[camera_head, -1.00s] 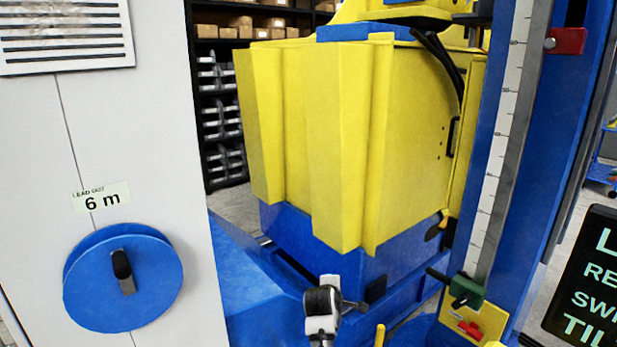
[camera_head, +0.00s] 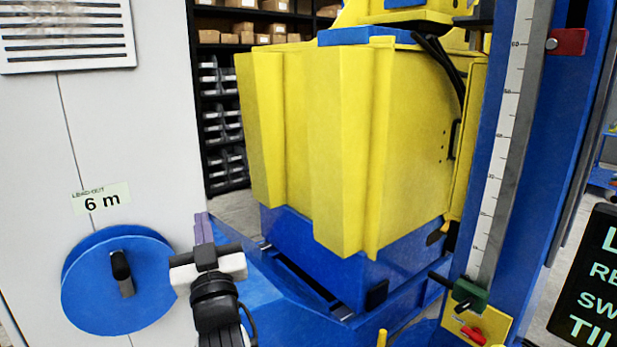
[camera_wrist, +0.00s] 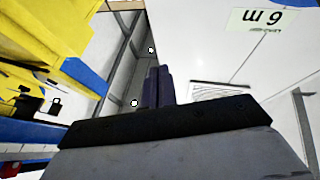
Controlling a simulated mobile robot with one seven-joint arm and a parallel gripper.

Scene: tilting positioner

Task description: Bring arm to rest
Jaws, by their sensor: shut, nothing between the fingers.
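My gripper (camera_head: 203,228) is at the lower middle-left of the head view, with its dark fingers pointing up and away. It is shut and empty. In the wrist view its two dark fingers (camera_wrist: 157,86) lie side by side. In the head view it appears just right of the blue crank wheel (camera_head: 118,282) on the grey cabinet (camera_head: 160,130). I cannot tell the exact gap to the cabinet. The yellow and blue positioner (camera_head: 335,150) stands behind and to the right, apart from the fingers.
A blue column (camera_head: 555,150) with a scale (camera_head: 500,150) and a green clamp (camera_head: 470,294) stands at the right. A dark sign (camera_head: 592,290) is at the right edge. Shelves (camera_head: 222,110) with boxes stand behind. The blue base (camera_head: 290,300) lies low in front.

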